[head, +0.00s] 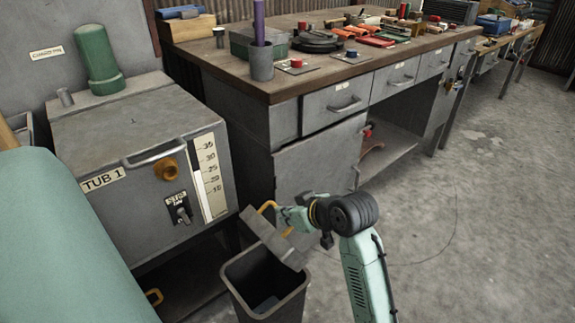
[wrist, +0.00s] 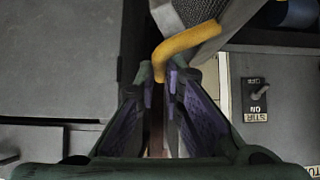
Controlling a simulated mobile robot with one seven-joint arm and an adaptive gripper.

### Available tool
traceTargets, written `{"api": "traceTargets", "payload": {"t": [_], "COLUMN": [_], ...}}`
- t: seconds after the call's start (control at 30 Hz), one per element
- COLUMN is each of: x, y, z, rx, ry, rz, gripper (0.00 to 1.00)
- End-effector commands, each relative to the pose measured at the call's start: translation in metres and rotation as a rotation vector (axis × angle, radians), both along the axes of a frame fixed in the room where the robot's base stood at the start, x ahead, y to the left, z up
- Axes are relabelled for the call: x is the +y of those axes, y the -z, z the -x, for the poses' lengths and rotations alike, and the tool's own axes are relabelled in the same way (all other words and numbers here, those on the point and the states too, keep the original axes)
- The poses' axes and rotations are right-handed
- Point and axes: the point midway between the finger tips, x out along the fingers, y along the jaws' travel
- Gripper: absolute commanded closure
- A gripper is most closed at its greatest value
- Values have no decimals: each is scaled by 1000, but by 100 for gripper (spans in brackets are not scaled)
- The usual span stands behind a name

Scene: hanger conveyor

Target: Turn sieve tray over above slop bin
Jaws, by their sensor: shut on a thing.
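The grey sieve tray (head: 272,240) hangs tilted, one side well below the other, over the slop bin in the head view. Its yellow handle (wrist: 186,42) runs between my fingertips in the wrist view, where part of the mesh (wrist: 192,10) shows at the top. My gripper (head: 284,217) is shut on this handle; its purple-padded fingers also show in the wrist view (wrist: 160,76). The slop bin (head: 240,290) is dark, open-topped and stands on the floor below the tray. Something bluish lies inside it, too dim to make out. The tray covers part of the bin's back rim.
The grey TUB 1 unit (head: 140,190) with its level scale (head: 210,175) stands close left of the tray. A workbench (head: 285,90) with tools is behind. The floor (head: 470,220) at right is clear.

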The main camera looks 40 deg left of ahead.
Motion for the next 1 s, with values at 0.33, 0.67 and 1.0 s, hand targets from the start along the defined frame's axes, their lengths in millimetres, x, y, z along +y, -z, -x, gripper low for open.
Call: {"api": "traceTargets", "payload": {"t": [0.33,0.67,1.0], "x": [1,0,0], "y": [4,4,0], "z": [1,1,0], "rx": [-226,-450,-576], "ry": [-2,-2,-1], "rz": [20,43,57], "gripper": [100,100,100]}}
